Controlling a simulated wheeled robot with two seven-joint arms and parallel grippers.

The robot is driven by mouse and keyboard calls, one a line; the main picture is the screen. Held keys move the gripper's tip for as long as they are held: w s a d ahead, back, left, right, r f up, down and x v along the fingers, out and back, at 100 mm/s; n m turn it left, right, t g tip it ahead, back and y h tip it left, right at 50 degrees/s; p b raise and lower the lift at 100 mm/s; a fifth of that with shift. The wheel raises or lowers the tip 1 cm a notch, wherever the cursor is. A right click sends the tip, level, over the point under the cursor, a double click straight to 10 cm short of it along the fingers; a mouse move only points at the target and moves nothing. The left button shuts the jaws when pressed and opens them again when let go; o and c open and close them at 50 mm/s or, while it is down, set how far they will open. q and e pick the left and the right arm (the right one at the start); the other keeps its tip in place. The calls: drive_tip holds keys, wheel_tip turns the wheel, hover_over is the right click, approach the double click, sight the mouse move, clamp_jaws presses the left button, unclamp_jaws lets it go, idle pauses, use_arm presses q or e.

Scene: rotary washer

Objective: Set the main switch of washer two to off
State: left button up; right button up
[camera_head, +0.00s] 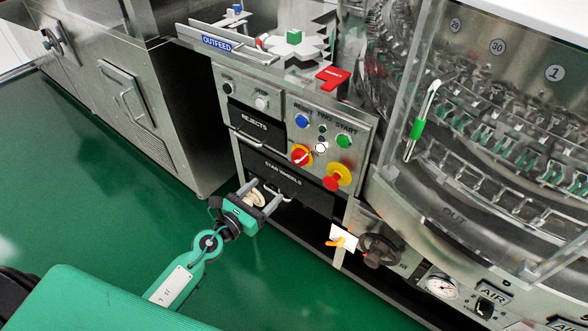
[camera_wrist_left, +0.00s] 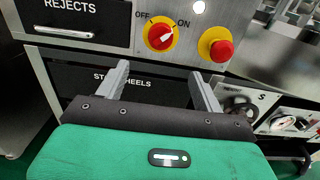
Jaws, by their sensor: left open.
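The main switch (camera_head: 301,156) is a red rotary knob on a yellow plate on the steel control panel. In the left wrist view the knob (camera_wrist_left: 159,36) sits between the labels OFF and ON, and its white pointer is turned toward ON at the upper right. My left gripper (camera_head: 266,193) is open and empty, below and to the left of the switch, in front of the STAR WHEELS drawer. In the left wrist view its two fingers (camera_wrist_left: 159,73) point toward the panel, apart from the knob. My right gripper is not in view. No washer number is readable.
A red mushroom button (camera_head: 335,182) on yellow stands right of the switch. Blue and green buttons (camera_head: 344,141) are above. The REJECTS drawer (camera_head: 255,124) has a projecting handle. A valve handwheel (camera_head: 381,250) and an orange-tagged card (camera_head: 343,239) are lower right. Green floor is clear at left.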

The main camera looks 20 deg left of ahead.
sight(295, 163)
use_arm(q)
drive_tip(key=p+x, duration=0.1)
drive_tip(key=x, duration=1.1)
drive_tip(key=shift+w+d, duration=0.15)
drive_tip(key=shift+w, duration=0.1)
drive_tip(key=shift+w+d, duration=0.15)
drive_tip(key=shift+w, duration=0.3)
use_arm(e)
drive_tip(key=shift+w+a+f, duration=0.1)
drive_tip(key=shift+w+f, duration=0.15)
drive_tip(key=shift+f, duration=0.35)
use_arm(q)
drive_tip(key=c, duration=0.9)
drive_tip(key=shift+c, duration=0.2)
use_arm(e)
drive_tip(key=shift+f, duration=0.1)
